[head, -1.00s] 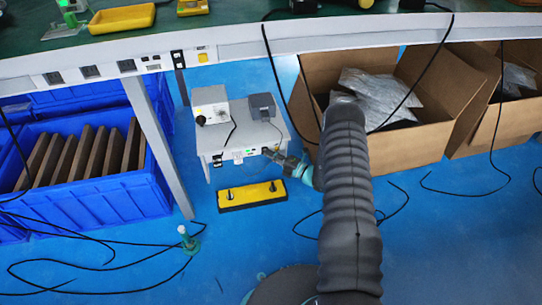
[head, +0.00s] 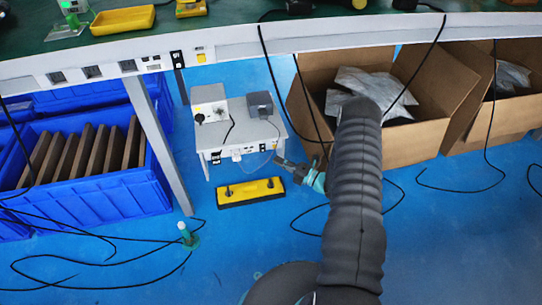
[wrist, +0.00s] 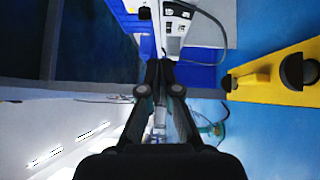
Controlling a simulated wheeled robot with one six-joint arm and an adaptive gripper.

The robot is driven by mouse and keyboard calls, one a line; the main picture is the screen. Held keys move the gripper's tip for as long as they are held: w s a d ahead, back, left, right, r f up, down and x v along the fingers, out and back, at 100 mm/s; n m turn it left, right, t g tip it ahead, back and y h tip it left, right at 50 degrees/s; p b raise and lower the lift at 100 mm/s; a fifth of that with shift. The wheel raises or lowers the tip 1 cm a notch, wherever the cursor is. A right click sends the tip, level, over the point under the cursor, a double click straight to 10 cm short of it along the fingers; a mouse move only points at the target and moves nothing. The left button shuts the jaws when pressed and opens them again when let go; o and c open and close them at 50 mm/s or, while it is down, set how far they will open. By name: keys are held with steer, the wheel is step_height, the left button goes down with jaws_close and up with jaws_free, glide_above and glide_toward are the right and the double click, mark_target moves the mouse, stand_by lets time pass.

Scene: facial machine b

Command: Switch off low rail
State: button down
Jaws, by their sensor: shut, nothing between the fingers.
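The low rail (head: 237,155) is the strip with sockets and a switch on the front edge of a small white stand (head: 215,172) under the bench. No clear green light shows on it now. Part of a white panel with dark sockets (wrist: 176,20) shows at the top of the wrist view. My gripper (head: 279,161) is just right of the stand's front, apart from the rail as far as I can tell. In the wrist view my gripper (wrist: 160,66) is shut and empty, its fingertips pointing up toward the panel's lower part. The switch's exact position is too small to tell.
A grey-white control box (head: 209,105) and a dark grey device (head: 260,105) stand on the stand. A yellow two-pedal bar (head: 250,192) lies before it. A blue crate (head: 95,200) is left, a cardboard box (head: 430,125) right. Black cables cross the floor.

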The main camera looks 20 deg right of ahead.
steer(key=shift+r+v, duration=0.2)
steer(key=shift+v, duration=1.15)
steer(key=shift+r+v, duration=0.15)
steer(key=shift+v, duration=1.2)
steer(key=s+a+f+n+g+y, duration=0.25)
steer(key=s+a+n+g, duration=0.35)
steer(key=s+n, duration=0.3)
steer(key=s+a+r+n+g+h, duration=0.2)
steer(key=s+r+n+g, duration=0.5)
steer(key=n, duration=0.6)
steer(key=s+r+n+t+h+p, duration=0.1)
steer(key=s+r+n+h, duration=0.3)
steer(key=r, duration=0.9)
steer(key=s+a+r+n+t+h+p, duration=0.1)
steer(key=s+r+n+h, duration=0.4)
steer(key=r+n, duration=0.6)
steer(key=s+a+r+n+t+h+p, duration=0.1)
steer(key=r+n, duration=0.6)
steer(key=r, duration=0.9)
steer(key=s+t+h+p, duration=0.1)
steer(key=s+t+h, duration=0.1)
steer(key=s+h, duration=0.1)
steer(key=shift+s+n+p, duration=0.3)
steer(key=shift+s+p, duration=0.1)
steer(key=shift+s, duration=0.5)
